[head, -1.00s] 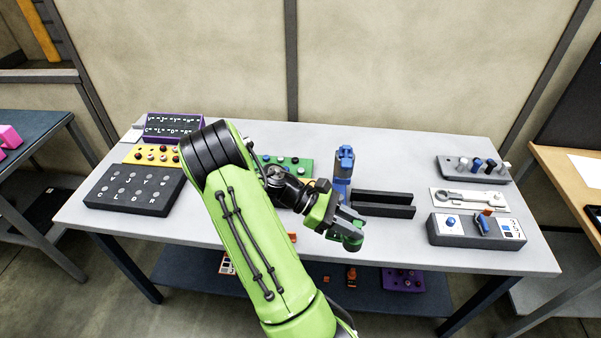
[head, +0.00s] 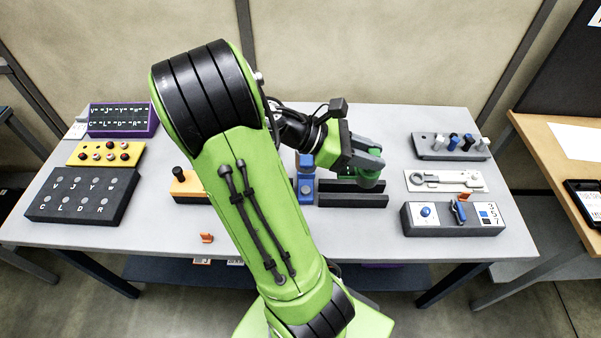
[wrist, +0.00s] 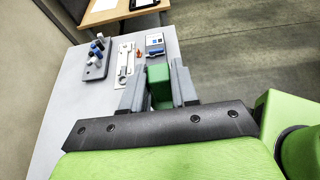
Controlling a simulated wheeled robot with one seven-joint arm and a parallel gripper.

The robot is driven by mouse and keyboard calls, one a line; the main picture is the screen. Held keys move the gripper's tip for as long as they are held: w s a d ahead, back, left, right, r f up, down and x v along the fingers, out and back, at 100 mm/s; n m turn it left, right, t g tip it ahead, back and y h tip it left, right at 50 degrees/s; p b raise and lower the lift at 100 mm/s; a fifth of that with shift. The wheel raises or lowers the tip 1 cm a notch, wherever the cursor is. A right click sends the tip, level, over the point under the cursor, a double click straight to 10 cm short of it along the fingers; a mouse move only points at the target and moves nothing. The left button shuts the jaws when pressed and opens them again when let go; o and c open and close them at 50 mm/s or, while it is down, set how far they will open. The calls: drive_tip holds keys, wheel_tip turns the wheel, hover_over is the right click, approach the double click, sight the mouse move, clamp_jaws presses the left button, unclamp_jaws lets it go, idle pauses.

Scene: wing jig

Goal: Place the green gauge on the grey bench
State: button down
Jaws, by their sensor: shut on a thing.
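My gripper (head: 372,166) is shut on the green gauge (head: 368,182), and holds it over the grey bench, near the dark grey rails. In the wrist view the green gauge (wrist: 159,86) sits between the two grey fingers. The grey bench (head: 340,235) spans the head view, and its top also shows in the wrist view (wrist: 68,115). My arm hides part of the bench's middle. Whether the gauge touches anything below it, I cannot tell.
Two dark grey rails (head: 352,200) and a blue fixture (head: 305,180) stand just left of and below the gripper. A switch box (head: 452,218), a white wrench board (head: 445,180) and a peg block (head: 450,147) stand at the right. The bench's front strip is mostly clear.

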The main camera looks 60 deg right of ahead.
drive_tip(key=shift+s+a+f, duration=0.1)
drive_tip(key=shift+a+f, duration=0.05)
drive_tip(key=shift+a, duration=0.15)
wheel_tip(320, 180, down, 28)
drive_tip(key=b, duration=1.1)
drive_tip(key=shift+d, duration=0.1)
drive_tip(key=c, duration=1)
unclamp_jaws()
drive_tip(key=shift+o, duration=0.7)
drive_tip(key=shift+r, duration=0.2)
drive_tip(key=p+v, duration=0.2)
drive_tip(key=v, duration=1)
drive_tip(key=shift+p, duration=0.4)
